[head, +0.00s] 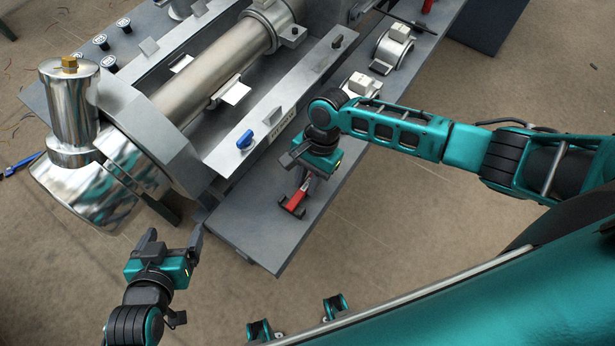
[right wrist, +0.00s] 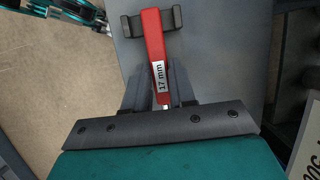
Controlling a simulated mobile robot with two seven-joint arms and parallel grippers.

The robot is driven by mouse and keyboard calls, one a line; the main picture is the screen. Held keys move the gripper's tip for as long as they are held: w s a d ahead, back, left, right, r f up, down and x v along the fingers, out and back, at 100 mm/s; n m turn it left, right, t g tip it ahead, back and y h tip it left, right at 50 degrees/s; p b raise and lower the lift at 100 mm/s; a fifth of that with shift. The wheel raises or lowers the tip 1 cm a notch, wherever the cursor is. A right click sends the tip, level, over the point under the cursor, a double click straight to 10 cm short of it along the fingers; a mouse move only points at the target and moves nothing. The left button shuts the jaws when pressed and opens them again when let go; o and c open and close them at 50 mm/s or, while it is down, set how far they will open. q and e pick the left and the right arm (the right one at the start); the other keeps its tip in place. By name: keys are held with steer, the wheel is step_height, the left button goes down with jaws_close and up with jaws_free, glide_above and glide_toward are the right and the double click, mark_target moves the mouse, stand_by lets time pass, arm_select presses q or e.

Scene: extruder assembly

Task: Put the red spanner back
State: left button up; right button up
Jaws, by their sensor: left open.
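The red spanner (head: 295,200) is at the grey bench's front ledge, below my right gripper (head: 303,182). In the right wrist view the spanner (right wrist: 153,38) points away from me, with a "17 mm" label and a dark U-shaped piece at its far end. The right gripper (right wrist: 158,88) has its fingers close on both sides of the spanner's handle and appears shut on it. Whether the spanner touches the ledge, I cannot tell. My left gripper (head: 174,240) is open and empty, in front of the ledge's left end.
The grey ledge (head: 262,232) has bare room left of the spanner. Behind it stands the metal extruder barrel (head: 225,70) with a shiny head (head: 85,185) at left. A blue knob (head: 245,139) sits on the machine's cover. A white-topped clamp (head: 394,45) stands further back.

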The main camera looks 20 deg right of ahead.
steer(key=o, duration=0.4)
steer(key=shift+o, duration=0.2)
steer(key=p+v, duration=0.2)
steer(key=v, duration=1.1)
steer(key=shift+f, duration=0.1)
steer(key=s+a+f+n+t+y, duration=0.1)
steer(key=a+f+n+t+y, duration=0.25)
steer(key=a+f+t, duration=0.2)
steer(key=s+d+n+t+h, duration=0.4)
steer(key=s+d+n+t, duration=0.3)
steer(key=d+n, duration=0.2)
steer(key=shift+s+r+h, duration=0.15)
steer(key=shift+h, duration=0.2)
